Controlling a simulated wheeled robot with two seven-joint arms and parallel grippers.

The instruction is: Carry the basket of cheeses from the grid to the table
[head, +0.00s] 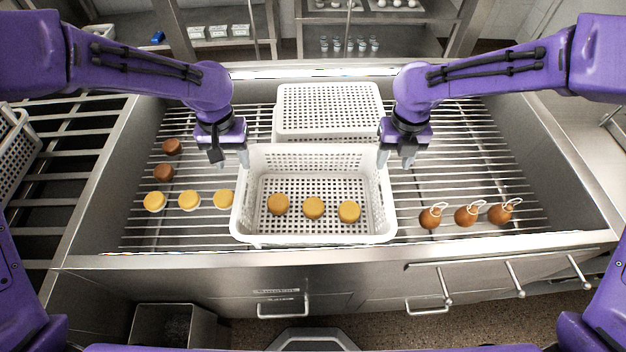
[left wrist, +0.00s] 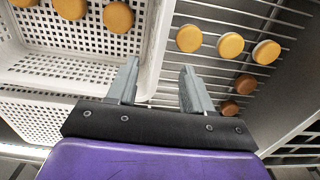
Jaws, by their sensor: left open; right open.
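A white perforated basket (head: 314,237) stands on the metal grid (head: 420,185) in the head view, with three round yellow cheeses (head: 313,208) in a row inside. My left gripper (head: 231,160) is open by the basket's far left corner. My right gripper (head: 396,157) is open by the far right corner. I cannot tell whether either gripper touches the rim.
An upturned white basket (head: 330,108) lies right behind. Yellow cheeses (head: 189,201) and brown ones (head: 163,172) sit on the grid to the left. Tied brown pieces (head: 466,215) sit on the right. A bar rack (head: 75,150) is at far left.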

